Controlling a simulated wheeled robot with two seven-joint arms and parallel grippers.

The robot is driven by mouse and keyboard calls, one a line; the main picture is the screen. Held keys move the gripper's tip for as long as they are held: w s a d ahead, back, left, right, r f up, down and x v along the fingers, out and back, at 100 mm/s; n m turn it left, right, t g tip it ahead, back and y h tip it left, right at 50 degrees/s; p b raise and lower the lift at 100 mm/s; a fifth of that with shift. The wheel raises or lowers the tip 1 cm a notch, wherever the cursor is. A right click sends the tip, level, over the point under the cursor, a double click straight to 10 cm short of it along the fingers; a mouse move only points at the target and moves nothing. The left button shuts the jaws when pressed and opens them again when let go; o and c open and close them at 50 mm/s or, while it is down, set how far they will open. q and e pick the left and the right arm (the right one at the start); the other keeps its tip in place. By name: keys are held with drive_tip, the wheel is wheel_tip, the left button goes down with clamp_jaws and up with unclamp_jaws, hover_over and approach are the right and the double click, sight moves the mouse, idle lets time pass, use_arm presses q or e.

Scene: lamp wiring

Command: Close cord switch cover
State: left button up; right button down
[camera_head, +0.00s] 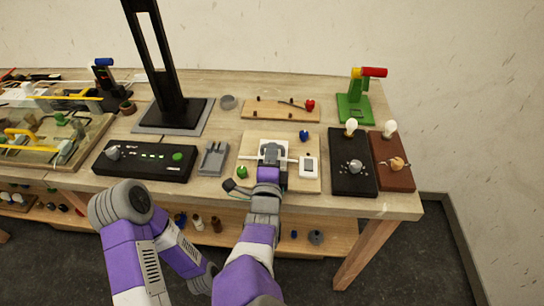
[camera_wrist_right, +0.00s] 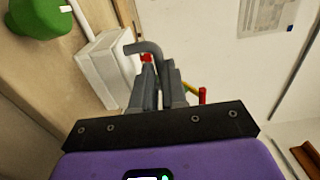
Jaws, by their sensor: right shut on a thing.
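The white cord switch (camera_head: 262,151) sits on a light wooden board near the table's front, with a white cord running out both sides. My right gripper (camera_head: 270,152) is over it and hides much of it. In the right wrist view, my right gripper (camera_wrist_right: 160,88) is shut on a grey bent piece (camera_wrist_right: 148,47), whose hooked end rises past the fingertips. The white switch box (camera_wrist_right: 108,68) is just left of the fingers there. I cannot tell whether the grey piece belongs to the cover, nor how far the cover is open.
A white wall-switch block (camera_head: 309,167), a green knob (camera_head: 242,172) and a blue knob (camera_head: 304,135) are close around the gripper. Dark bulb boards (camera_head: 349,179) stand to the right. A grey bracket (camera_head: 212,158) and a black control box (camera_head: 140,160) lie left.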

idle(0.3)
drive_tip(key=c, duration=1.1)
unclamp_jaws()
drive_tip(key=shift+a, duration=0.1)
drive_tip(key=shift+c, duration=0.2)
